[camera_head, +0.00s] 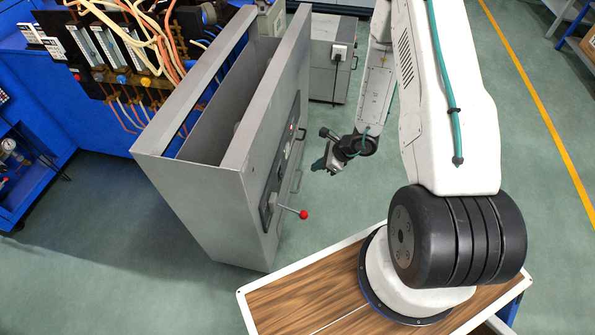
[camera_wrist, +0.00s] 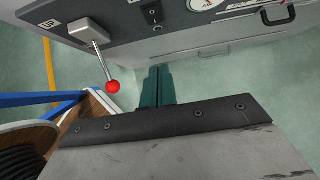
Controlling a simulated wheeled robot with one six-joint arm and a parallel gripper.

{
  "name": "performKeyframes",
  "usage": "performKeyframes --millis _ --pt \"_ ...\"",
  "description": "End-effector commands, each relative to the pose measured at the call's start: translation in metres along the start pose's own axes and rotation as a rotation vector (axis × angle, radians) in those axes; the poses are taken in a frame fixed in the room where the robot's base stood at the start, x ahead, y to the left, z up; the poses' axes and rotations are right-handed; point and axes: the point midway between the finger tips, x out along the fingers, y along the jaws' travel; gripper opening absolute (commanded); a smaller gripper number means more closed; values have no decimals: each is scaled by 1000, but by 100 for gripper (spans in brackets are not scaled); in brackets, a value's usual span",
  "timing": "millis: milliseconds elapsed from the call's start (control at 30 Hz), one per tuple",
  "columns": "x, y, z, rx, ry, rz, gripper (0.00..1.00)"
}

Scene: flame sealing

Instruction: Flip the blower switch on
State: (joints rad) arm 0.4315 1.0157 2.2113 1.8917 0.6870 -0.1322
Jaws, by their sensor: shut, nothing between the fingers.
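A black rocker switch (camera_wrist: 152,14) sits on the grey control panel (camera_wrist: 128,18), near the top of the wrist view. It appears to be the blower switch; its label is not readable and I cannot tell which way it is set. My gripper (camera_wrist: 158,70) is shut and empty, its dark green fingers pointing toward the panel just below the switch in the picture. The fingers look apart from the switch. In the head view my gripper (camera_head: 322,166) is in front of the cabinet's panel side, clear of it.
A lever with a red knob (camera_wrist: 114,87) sticks out left of my fingers; its knob also shows in the head view (camera_head: 304,214). A gauge (camera_wrist: 200,3) and a handle (camera_wrist: 277,14) lie to the right. The grey cabinet (camera_head: 195,185) stands left of my arm; green floor (camera_head: 355,205) is clear.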

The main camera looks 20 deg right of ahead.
Motion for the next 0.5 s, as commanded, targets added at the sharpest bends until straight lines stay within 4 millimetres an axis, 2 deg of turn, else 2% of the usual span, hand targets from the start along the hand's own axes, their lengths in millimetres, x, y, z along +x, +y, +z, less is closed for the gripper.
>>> performKeyframes --millis 167,500 --pt "21 1 0 0 0 4 0" --pt "94 2 0 -2 0 4 0"
